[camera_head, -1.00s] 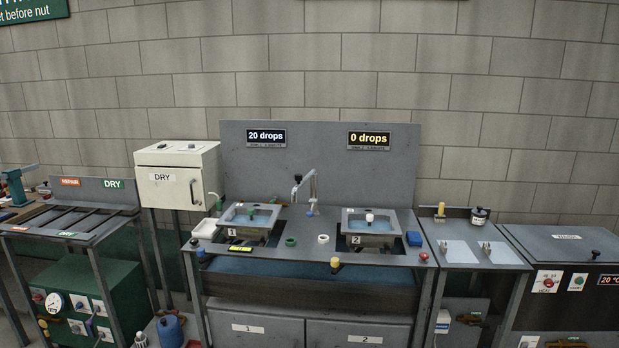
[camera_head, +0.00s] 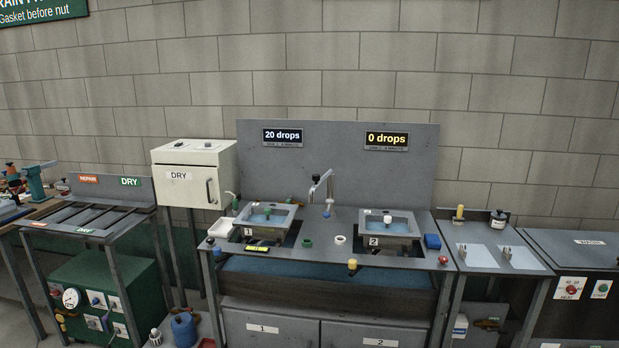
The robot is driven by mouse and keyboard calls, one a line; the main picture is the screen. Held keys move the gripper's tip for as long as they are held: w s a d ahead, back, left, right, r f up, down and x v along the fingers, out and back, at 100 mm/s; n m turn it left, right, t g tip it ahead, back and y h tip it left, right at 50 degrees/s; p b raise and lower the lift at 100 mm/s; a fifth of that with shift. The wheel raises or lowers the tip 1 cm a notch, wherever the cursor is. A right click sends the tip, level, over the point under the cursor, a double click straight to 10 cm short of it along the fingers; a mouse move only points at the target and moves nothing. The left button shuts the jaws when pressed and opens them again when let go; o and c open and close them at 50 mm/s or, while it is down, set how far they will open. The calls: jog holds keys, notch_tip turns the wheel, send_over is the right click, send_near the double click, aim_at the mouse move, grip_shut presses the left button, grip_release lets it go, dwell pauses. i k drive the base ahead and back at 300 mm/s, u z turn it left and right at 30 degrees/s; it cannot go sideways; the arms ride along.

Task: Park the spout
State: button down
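The spout (camera_head: 321,182) is a grey faucet at the back of the sink bench, between two small sinks. Sink 2 (camera_head: 389,237) is on the right with a white-knobbed plug. The displays read 20 drops (camera_head: 283,137) and 0 drops (camera_head: 387,141). My gripper is not in view.
A green ring (camera_head: 307,243), a white ring (camera_head: 340,239) and a blue block (camera_head: 432,241) lie on the bench. A DRY cabinet (camera_head: 185,198) and a slatted rack (camera_head: 88,213) stand left. A side table (camera_head: 478,257) stands right. A blue jug (camera_head: 184,331) is low at front left.

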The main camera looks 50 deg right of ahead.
aim_at(319, 181)
jog(key=u, duration=0.05)
jog(key=i, duration=1.05)
jog(key=z, duration=0.35)
